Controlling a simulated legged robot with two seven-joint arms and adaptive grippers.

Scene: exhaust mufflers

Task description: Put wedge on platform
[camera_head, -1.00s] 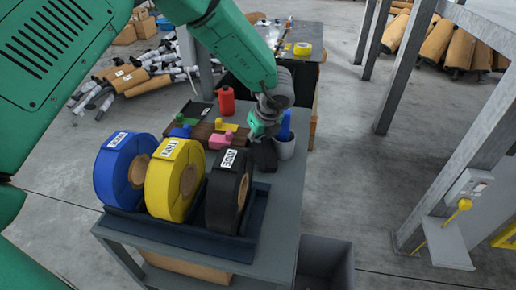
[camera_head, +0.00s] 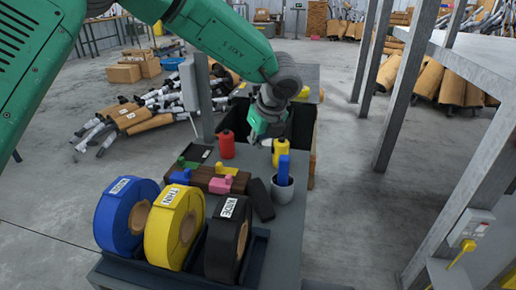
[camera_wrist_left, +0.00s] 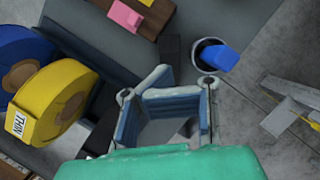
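I cannot tell for sure which thing is the wedge or the platform. A dark block (camera_head: 261,199) lies tilted on the grey bench (camera_head: 282,236), beside a white cup (camera_head: 282,191) holding a blue object (camera_head: 283,169). Left of it is a brown wooden block (camera_head: 205,180) with pink (camera_head: 221,184), green, blue and yellow pieces on top. My left gripper (camera_head: 262,140) is above the bench, behind the cup in the head view. In the wrist view its fingers (camera_wrist_left: 167,95) are apart with nothing between them. My right gripper is not in view.
Blue (camera_head: 125,215), yellow (camera_head: 174,228) and black (camera_head: 228,240) rolls stand in a dark tray (camera_head: 258,262) at the bench's near end. A red spool (camera_head: 227,146) and a yellow one (camera_head: 281,153) stand farther back. A grey metal frame (camera_head: 400,95) stands at right.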

